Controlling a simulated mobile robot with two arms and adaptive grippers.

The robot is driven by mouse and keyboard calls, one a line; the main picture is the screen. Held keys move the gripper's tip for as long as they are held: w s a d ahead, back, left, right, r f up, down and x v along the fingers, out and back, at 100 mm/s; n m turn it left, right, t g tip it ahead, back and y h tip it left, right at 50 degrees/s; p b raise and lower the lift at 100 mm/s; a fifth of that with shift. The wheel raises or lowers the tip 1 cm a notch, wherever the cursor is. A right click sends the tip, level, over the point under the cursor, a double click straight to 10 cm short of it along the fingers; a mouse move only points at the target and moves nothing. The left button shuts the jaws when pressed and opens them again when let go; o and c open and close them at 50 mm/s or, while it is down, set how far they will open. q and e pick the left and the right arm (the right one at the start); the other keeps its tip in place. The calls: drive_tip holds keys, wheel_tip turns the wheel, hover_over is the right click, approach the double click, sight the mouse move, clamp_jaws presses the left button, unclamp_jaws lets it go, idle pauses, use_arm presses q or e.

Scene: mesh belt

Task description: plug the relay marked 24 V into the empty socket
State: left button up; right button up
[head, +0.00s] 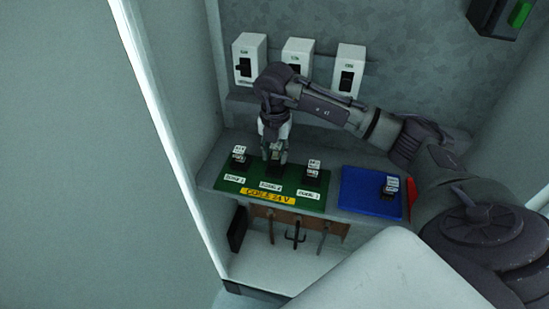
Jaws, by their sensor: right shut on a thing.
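The green board (233,184) carries a row of three socket places and a yellow label reading COIL 24 V (268,195). One relay with a white top (238,155) stands at the left place and another (313,169) at the right place. My right gripper (276,149) points down over the middle place. It is shut on a relay (276,157), mostly hidden by the fingers. The middle socket is hidden, and I cannot tell whether the relay is seated in it. The markings on the relays are too small to read. My left gripper is out of view.
A blue tray (356,194) right of the board holds another relay (390,188). A red part (411,193) lies beside the tray. Three white switch boxes (250,58) hang on the back wall behind my right arm. Hooks (296,231) hang below the shelf. A pale panel closes the left side.

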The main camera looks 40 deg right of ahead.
sight(275, 164)
wheel_tip(275, 164, down, 3)
drive_tip(key=shift+f+p, duration=0.1)
drive_tip(key=shift+p, duration=0.75)
drive_tip(key=shift+f, duration=0.45)
drive_tip(key=shift+f, duration=0.15)
drive_tip(key=o, duration=1.2)
